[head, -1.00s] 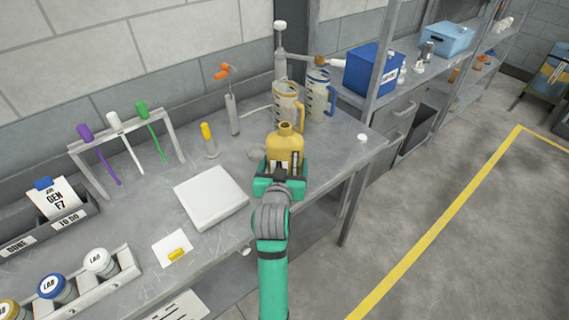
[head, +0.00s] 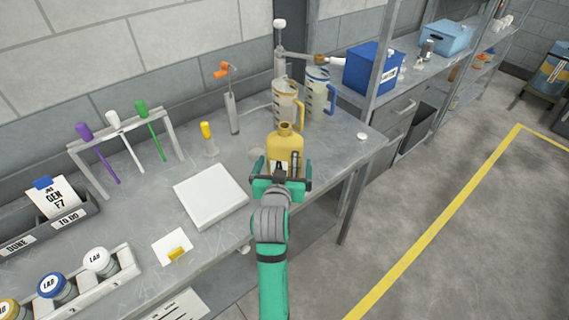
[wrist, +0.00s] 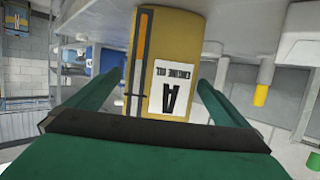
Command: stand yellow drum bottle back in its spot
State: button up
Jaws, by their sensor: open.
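The yellow drum bottle (head: 286,146) stands upright on the grey bench near its right end, in front of two measuring jugs. My gripper (head: 281,172) is open in front of the bottle. The bottle's base is hidden behind my gripper in the head view.
Two measuring jugs (head: 318,95) stand behind the bottle. A white pad (head: 211,196) lies to the left, with a card and yellow piece (head: 176,251) nearer. A rack with coloured-handled tools (head: 122,130) stands further left. Open floor lies right of the bench.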

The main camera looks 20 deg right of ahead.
jog(key=v, duration=1.1)
jog(key=shift+f, duration=0.1)
